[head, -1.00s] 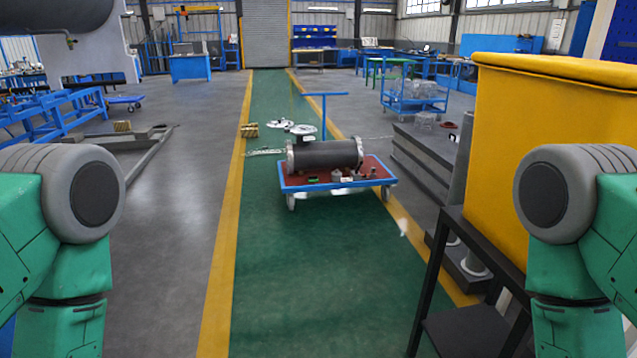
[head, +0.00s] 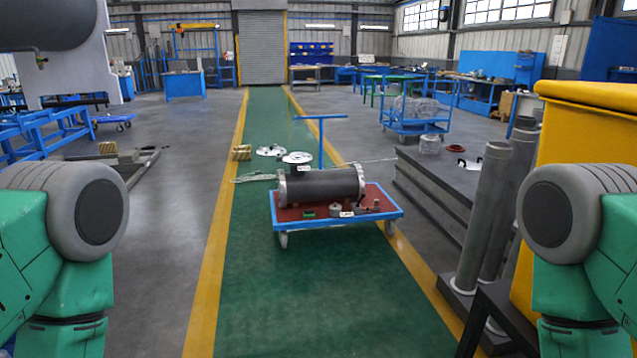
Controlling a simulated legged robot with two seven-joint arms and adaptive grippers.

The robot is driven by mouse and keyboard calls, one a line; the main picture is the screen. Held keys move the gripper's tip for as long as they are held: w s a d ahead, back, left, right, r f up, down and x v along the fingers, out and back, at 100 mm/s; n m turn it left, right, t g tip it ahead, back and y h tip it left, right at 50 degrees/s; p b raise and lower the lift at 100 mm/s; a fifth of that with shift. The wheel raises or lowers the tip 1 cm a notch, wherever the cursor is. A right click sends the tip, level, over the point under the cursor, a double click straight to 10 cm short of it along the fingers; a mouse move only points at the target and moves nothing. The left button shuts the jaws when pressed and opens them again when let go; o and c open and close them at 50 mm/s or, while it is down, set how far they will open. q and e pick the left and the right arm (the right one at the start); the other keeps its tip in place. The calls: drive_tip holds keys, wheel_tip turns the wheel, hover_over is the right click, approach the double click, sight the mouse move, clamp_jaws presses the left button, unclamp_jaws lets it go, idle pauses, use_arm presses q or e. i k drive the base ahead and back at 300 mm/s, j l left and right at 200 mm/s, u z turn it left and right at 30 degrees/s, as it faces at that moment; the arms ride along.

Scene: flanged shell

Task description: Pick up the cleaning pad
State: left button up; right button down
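A blue cart (head: 345,222) with a red top stands ahead on the green lane. A dark flanged shell (head: 320,186) lies on it. Several small items are along the cart's front edge, among them a small green item (head: 308,211), a grey round part (head: 334,210) and a reddish-brown item (head: 376,205). The green item may be the cleaning pad, but it is too small to tell. Only my arm links show at the left and right edges. Neither gripper is in view.
The green lane (head: 300,310) is clear up to the cart. On the right are a yellow cabinet (head: 590,125), upright grey pipes (head: 487,215) and stacked dark slabs (head: 430,185). Pale discs (head: 297,157) and a wooden block (head: 241,152) lie on the floor behind the cart.

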sight(308, 213)
drive_tip(key=i, duration=4.65)
drive_tip(key=i+z, duration=0.15)
drive_tip(key=i, duration=0.55)
